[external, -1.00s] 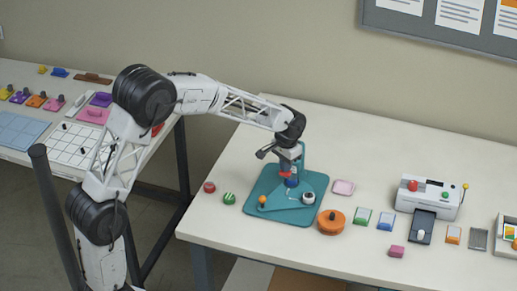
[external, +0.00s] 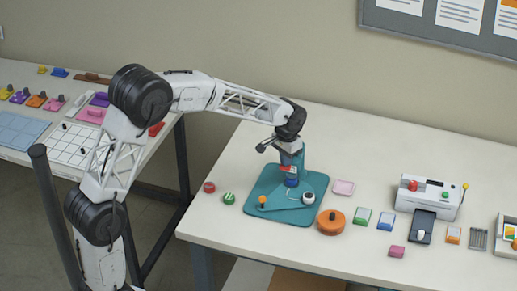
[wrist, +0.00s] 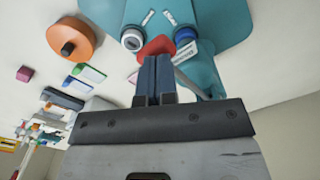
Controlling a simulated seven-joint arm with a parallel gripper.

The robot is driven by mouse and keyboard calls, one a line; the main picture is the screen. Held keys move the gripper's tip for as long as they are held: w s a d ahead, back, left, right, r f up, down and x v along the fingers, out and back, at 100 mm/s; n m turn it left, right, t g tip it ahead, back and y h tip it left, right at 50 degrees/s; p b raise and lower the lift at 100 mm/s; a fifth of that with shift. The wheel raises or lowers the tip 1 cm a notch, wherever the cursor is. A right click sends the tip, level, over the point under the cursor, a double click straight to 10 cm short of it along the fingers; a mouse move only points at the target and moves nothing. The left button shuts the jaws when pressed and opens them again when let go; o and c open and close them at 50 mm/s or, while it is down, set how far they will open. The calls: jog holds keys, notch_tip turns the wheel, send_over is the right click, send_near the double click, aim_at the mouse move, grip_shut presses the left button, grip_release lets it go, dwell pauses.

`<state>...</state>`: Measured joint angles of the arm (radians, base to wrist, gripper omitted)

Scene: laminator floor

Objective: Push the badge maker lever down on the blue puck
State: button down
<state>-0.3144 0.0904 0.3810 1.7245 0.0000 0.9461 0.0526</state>
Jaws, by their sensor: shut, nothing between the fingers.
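The badge maker has a teal base plate (external: 285,217) and a teal column (external: 299,160). Its lever carries a red grip (external: 286,168), which also shows in the wrist view (wrist: 157,46). The blue puck (external: 291,182) sits at the foot of the column, below the red grip; it also shows in the wrist view (wrist: 185,36). A white puck with a dark centre (external: 308,197) sits to its right. My gripper (wrist: 153,62) is shut and empty, with its tips right at the red grip; I cannot tell whether they touch it.
An orange knob (external: 262,199) is on the front left of the base. Red (external: 209,187) and green (external: 229,198) buttons lie to the left. An orange round tin (external: 331,222), small coloured blocks and a white laminator (external: 432,198) stand to the right. The table behind the badge maker is clear.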

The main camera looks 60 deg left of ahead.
notch_tip(320, 180, up, 8)
jog(key=shift+r, duration=0.15)
dwell(1.3)
jog(key=shift+d, duration=0.1)
jog(key=s+d+r+m+t, duration=0.1)
jog(key=s+d+r, duration=0.2)
jog(key=s+d, duration=0.65)
jog(key=s+d+r+m, duration=0.1)
jog(key=s+d+r, duration=0.4)
jog(key=s, duration=0.7)
jog(key=s+d+f, duration=0.2)
jog(key=s+d, duration=0.1)
jog(key=s, duration=0.4)
jog(key=s+d+f+t, duration=0.1)
jog(key=s+d+f, duration=0.1)
jog(key=s, duration=0.5)
jog(key=s+d+f+m, duration=0.1)
jog(key=s+d+f, duration=0.1)
jog(key=s+d, duration=0.2)
jog(key=s, duration=0.3)
jog(key=shift+s+d+t, duration=0.15)
jog(key=shift+s+t, duration=0.1)
jog(key=shift+t, duration=0.05)
